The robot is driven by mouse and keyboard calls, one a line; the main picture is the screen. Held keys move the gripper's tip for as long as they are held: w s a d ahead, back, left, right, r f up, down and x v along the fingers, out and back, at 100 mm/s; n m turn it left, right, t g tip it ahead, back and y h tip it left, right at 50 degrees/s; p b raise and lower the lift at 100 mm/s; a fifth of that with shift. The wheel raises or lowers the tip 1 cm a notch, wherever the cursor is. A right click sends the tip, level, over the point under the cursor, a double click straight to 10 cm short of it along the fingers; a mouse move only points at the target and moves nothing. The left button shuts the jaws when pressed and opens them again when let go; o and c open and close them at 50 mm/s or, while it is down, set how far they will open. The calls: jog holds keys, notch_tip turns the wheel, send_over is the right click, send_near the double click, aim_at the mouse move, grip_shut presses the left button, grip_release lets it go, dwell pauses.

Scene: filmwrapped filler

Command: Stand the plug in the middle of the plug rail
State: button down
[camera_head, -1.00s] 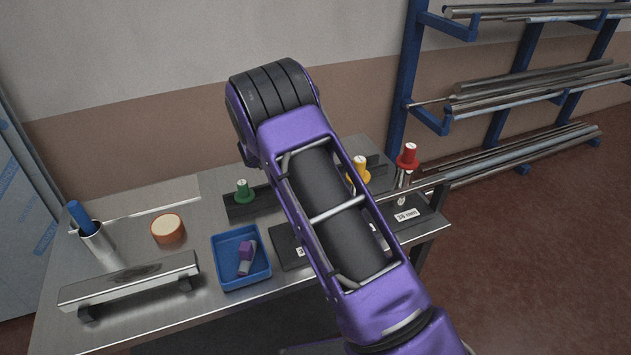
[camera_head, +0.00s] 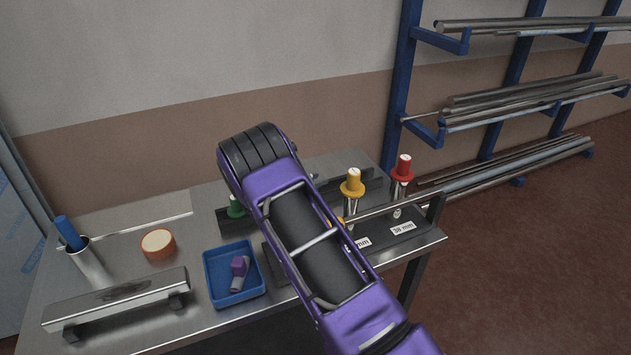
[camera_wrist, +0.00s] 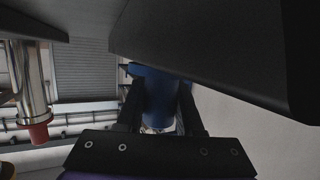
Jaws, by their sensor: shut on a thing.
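In the wrist view my gripper (camera_wrist: 161,112) has its two dark fingers around a blue piece (camera_wrist: 162,88), apparently the plug's handle. The head view hides the gripper and this piece behind my purple arm. A yellow-topped plug (camera_head: 352,183) and a red-topped plug (camera_head: 403,168) stand upright on bright metal shafts at the right of the bench. A green-topped one (camera_head: 235,206) shows at the left, partly covered by my arm. The dark rail (camera_head: 424,221) with white size labels lies beneath; its middle is largely hidden. The red-topped plug (camera_wrist: 39,132) also shows in the wrist view, inverted.
A blue tray (camera_head: 212,291) holding a small purple and grey item stands left of my arm. An orange-rimmed roll (camera_head: 158,245), a metal cup (camera_head: 90,262) and a long metal bar (camera_head: 118,302) stand farther left. A blue rack (camera_head: 399,100) with metal rods is behind right.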

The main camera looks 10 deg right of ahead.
jog(key=shift+f, duration=0.25)
jog(key=c, duration=0.6)
grip_release()
jog(key=shift+r, duration=0.1)
jog(key=shift+o, duration=0.2)
jog(key=shift+r, duration=0.1)
jog(key=shift+r, duration=0.3)
jog(key=p+v, duration=0.1)
jog(key=v, duration=1.1)
jog(key=shift+f, duration=0.15)
